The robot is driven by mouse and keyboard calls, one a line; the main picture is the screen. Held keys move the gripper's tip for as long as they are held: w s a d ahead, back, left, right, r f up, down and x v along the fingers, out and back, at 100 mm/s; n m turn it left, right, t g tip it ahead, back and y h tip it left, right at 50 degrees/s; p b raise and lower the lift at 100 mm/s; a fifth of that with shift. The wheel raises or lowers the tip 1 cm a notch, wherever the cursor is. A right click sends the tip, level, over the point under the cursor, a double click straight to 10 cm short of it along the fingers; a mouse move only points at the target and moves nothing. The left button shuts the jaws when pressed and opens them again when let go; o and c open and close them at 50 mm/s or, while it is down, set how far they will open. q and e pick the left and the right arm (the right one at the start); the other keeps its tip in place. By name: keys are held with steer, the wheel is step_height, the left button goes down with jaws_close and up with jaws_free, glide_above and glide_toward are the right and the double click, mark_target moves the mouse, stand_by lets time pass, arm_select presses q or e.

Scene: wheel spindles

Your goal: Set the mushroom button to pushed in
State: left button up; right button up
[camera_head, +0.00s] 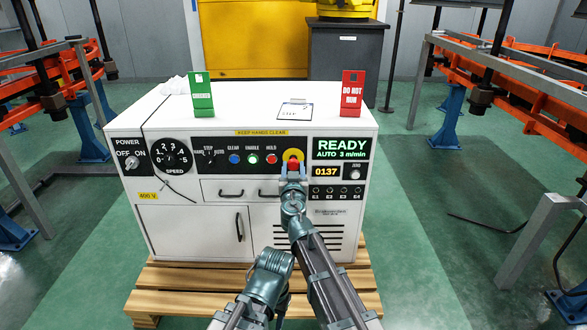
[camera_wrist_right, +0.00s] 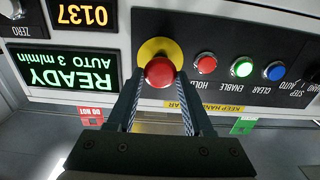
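The mushroom button is a red cap on a yellow round plate, on the black control panel of a white cabinet. In the head view the red cap (camera_head: 293,163) is partly covered by my right gripper (camera_head: 293,172). In the right wrist view the button (camera_wrist_right: 160,72) shows clearly in front of my right gripper (camera_wrist_right: 161,78). Its two fingers are apart, one on each side of the cap, with nothing held between them. I cannot tell whether the fingertips touch the cap, or whether the cap is in or out. My left gripper is not in view.
A lit READY display (camera_head: 341,149) and a 0137 counter (camera_head: 327,171) sit right of the button. Red, green and blue buttons, a speed dial (camera_head: 170,158) and a power switch are to the left. Green (camera_head: 201,95) and red (camera_head: 352,93) signs and a clipboard (camera_head: 295,111) are on top.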

jaws_close()
